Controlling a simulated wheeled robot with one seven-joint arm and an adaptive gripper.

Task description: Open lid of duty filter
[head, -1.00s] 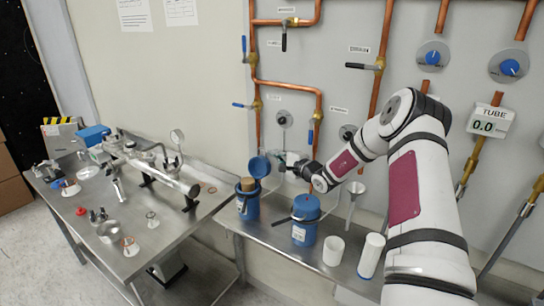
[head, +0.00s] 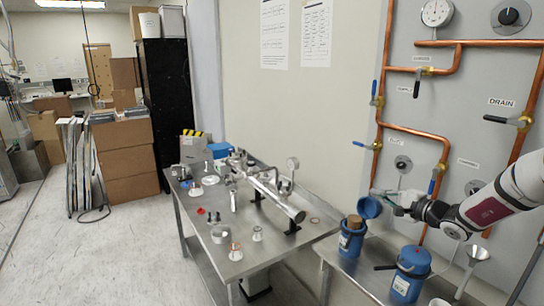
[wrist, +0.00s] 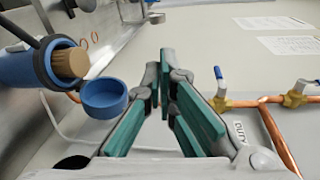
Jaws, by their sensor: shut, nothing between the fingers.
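The duty filter (head: 351,243) is a blue canister on the right-hand bench, with a brown cartridge (head: 354,222) showing in its open top. Its blue lid (head: 370,207) stands swung up at the canister's right side. In the wrist view the canister (wrist: 25,72) lies at the left, with the lid (wrist: 104,99) hanging open beside the brown cartridge (wrist: 71,62). My gripper (head: 394,205) is just right of the lid, shut and empty. Its teal fingers also show in the wrist view (wrist: 165,78), right of the lid and apart from it.
A second blue canister (head: 411,272), its lid down, stands right of the duty filter. Copper pipes (head: 413,131) and valves line the wall behind. A steel table (head: 262,250) with vacuum parts stands to the left. The floor (head: 90,255) is clear at far left.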

